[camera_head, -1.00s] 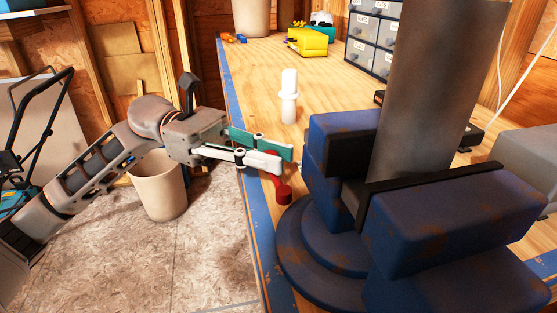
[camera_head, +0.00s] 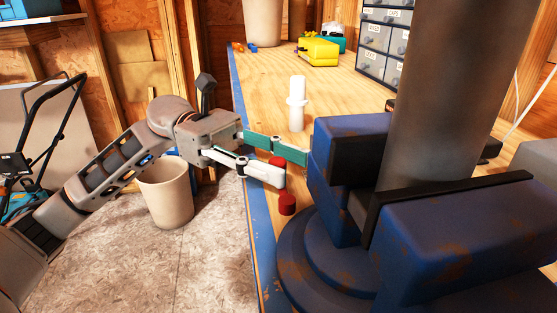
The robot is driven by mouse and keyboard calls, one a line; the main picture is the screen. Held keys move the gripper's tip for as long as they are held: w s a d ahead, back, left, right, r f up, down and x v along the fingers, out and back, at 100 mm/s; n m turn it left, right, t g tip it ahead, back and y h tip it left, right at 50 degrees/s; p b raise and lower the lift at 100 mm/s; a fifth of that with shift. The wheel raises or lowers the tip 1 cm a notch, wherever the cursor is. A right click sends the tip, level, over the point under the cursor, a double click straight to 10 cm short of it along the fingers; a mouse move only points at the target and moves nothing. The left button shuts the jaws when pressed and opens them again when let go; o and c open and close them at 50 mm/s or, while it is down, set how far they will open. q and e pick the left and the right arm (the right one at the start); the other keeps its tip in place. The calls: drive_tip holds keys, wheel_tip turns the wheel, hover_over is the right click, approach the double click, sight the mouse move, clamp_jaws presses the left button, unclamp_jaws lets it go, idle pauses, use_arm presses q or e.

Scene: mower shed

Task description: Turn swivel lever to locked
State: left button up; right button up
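The large blue vise (camera_head: 430,240), with rust marks, stands at the right on the bench and grips a thick grey pipe (camera_head: 445,90). The swivel lever (camera_head: 287,204) shows as a red knob low at the vise's left side. Another red piece (camera_head: 277,161) shows just above it; my white finger crosses between them, so I cannot tell how they join. My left gripper (camera_head: 292,167) is open, its green finger behind and its white finger in front, with the upper red piece between them. Contact is unclear. My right gripper is not in view.
A white bottle-like object (camera_head: 297,104) stands on the wooden bench (camera_head: 270,85) behind the gripper. A yellow case (camera_head: 318,52) and a drawer cabinet (camera_head: 386,38) are farther back. A beige bin (camera_head: 165,192) stands on the floor at left.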

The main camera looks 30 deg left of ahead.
use_arm(q)
drive_tip(key=shift+a, duration=0.2)
drive_tip(key=w+a, duration=0.1)
drive_tip(key=a, duration=1)
drive_tip(key=shift+a, duration=0.35)
